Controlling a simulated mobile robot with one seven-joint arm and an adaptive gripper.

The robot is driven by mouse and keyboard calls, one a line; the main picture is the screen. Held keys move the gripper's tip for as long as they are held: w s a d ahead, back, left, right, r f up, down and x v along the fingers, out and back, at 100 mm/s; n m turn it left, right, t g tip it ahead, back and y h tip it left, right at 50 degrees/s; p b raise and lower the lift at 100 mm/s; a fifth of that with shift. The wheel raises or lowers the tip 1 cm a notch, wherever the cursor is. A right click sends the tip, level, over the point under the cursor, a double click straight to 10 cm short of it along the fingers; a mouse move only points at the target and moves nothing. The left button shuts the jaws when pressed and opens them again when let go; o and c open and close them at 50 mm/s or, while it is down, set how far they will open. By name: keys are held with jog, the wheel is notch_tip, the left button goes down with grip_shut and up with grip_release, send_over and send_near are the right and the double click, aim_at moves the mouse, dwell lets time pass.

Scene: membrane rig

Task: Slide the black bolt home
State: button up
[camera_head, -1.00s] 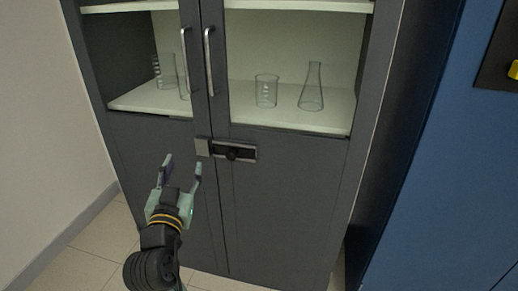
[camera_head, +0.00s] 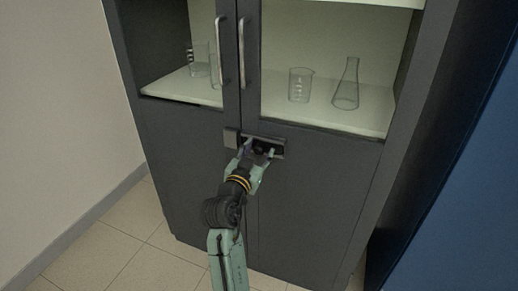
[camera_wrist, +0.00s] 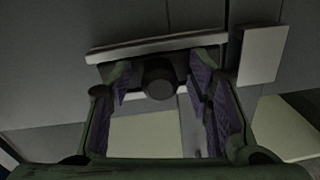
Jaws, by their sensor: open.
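The black bolt (camera_head: 261,148) has a round knob and sits in a pale metal housing (camera_head: 280,153) on the cabinet's right door. A separate pale catch plate (camera_head: 231,138) is just left of it on the left door. My gripper (camera_head: 257,152) is open at the bolt, one finger on each side of the knob. In the wrist view, the round knob (camera_wrist: 159,79) shows between my gripper's fingers (camera_wrist: 160,88), with gaps visible on both sides. The catch plate (camera_wrist: 263,53) is at the right there. My fingers partly hide the bolt and housing in the head view.
The dark grey cabinet has two vertical door handles (camera_head: 242,52) above the bolt. Behind the upper panes, a beaker (camera_head: 300,86) and a conical flask (camera_head: 347,88) stand on a shelf (camera_head: 325,115). A wall is at left, and open floor (camera_head: 110,250) lies in front.

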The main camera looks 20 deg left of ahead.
jog(key=shift+w, duration=0.2)
grip_shut()
dwell(0.6)
